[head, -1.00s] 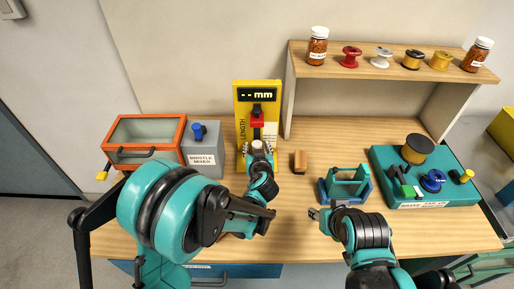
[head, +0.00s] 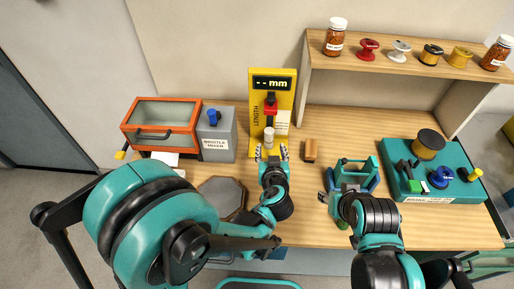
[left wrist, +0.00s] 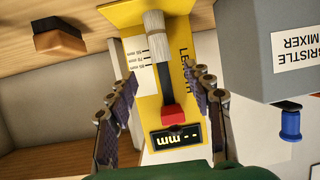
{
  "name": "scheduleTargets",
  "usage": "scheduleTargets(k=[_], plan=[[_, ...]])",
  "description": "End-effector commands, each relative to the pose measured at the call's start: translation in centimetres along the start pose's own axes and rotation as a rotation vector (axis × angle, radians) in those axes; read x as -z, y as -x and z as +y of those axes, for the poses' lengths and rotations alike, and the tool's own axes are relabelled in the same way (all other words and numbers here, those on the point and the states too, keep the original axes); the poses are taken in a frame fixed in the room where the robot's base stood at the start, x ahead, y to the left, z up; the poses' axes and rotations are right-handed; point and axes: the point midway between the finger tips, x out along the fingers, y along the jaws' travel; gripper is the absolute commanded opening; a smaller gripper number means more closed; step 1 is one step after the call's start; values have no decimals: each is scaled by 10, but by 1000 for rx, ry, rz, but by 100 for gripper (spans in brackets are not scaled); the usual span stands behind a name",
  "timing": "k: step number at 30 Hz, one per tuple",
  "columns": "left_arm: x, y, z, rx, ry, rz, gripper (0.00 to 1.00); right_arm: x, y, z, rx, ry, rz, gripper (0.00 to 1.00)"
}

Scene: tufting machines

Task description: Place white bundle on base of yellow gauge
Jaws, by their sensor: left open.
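The white bundle (head: 268,139) stands upright on the base of the yellow gauge (head: 285,92), in front of its face and below the red slider. The left wrist view shows the bundle (left wrist: 155,35) and the gauge (left wrist: 172,85) upside down, with the bristles towards the slider. My left gripper (head: 271,152) is open just in front of the bundle. In the left wrist view its fingers (left wrist: 158,85) are spread wide, with nothing held between them. My right gripper (head: 326,197) is low beside a teal and blue fixture (head: 357,172); its jaw state is unclear.
A grey bristle mixer (head: 216,138) and an orange glass-lidded box (head: 160,122) stand left of the gauge. A brown block (head: 310,150) lies to its right. A dark octagonal tray (head: 222,194) is partly behind my left arm. A teal station (head: 455,185) and shelf (head: 390,62) are at right.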

Motion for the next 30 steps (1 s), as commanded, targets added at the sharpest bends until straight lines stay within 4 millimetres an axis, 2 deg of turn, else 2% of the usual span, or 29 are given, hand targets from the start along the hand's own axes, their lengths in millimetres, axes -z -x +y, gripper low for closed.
scheduleTargets(k=[4,7,10,13,18,21,24,27,30], plan=[[0,2,-2,3,-1,-3,51,0,0,0,0,0,0,40],[4,2,-16,22,-7,-31,51,0,0,0,0,0,0,40],[9,7,-48,58,-22,-100,51,0,0,0,0,0,0,40],[11,21,-90,91,-37,-200,51,0,0,0,0,0,0,40],[5,61,-151,97,-53,-370,51,0,0,0,0,0,0,40],[-3,91,-176,71,-53,-453,51,0,0,0,0,0,0,40],[-12,120,-191,31,-49,-511,51,0,0,0,0,0,0,40],[-19,141,-197,-9,-46,-543,51,0,0,0,0,0,0,40],[-23,155,-199,-39,-44,-558,51,0,0,0,0,0,0,40]])
